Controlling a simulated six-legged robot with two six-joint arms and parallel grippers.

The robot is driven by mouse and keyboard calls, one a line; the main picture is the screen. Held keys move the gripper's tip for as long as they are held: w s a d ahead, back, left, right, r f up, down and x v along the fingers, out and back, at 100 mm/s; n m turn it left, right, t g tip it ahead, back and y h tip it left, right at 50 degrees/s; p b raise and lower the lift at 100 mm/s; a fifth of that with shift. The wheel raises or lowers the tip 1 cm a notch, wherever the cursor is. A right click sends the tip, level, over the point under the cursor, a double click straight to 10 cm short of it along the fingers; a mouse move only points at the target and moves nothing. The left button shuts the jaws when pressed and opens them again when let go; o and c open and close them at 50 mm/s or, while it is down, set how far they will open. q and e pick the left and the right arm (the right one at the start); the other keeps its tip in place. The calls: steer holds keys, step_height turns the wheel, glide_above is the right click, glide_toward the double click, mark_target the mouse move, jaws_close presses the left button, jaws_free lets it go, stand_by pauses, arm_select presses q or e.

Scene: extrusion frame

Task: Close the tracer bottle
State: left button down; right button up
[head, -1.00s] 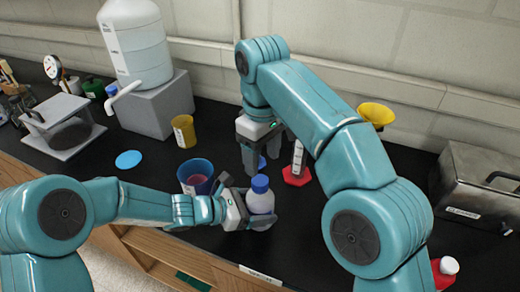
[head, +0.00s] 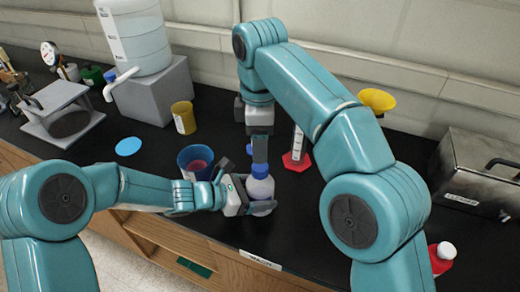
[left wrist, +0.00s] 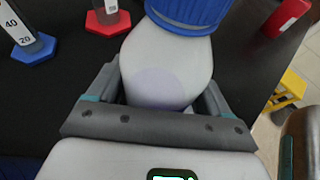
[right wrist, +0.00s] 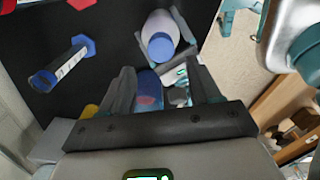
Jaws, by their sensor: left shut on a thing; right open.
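The tracer bottle (head: 260,188) is white with a blue cap (head: 261,171) sitting on its neck; I cannot tell how tight the cap is. My left gripper (head: 262,207) is shut around the bottle's body and holds it near upright. In the left wrist view the bottle (left wrist: 160,70) lies between both fingers, with the cap (left wrist: 195,12) beyond them. My right gripper (head: 259,160) is open and empty, fingers pointing down, close above and behind the cap. In the right wrist view the cap (right wrist: 160,46) shows just past the fingertips, not between them.
A blue cup (head: 193,160) with reddish contents stands left of the bottle. A red-based cylinder (head: 295,160) stands behind right, and a blue-based cylinder (right wrist: 65,62) shows in the right wrist view.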

mark_target(260, 166)
step_height(260, 166, down, 7)
stand_by(0.4)
steer(key=c, duration=1.1)
steer(key=m, duration=1.3)
steer(key=o, duration=1.2)
steer(key=shift+c, duration=0.2)
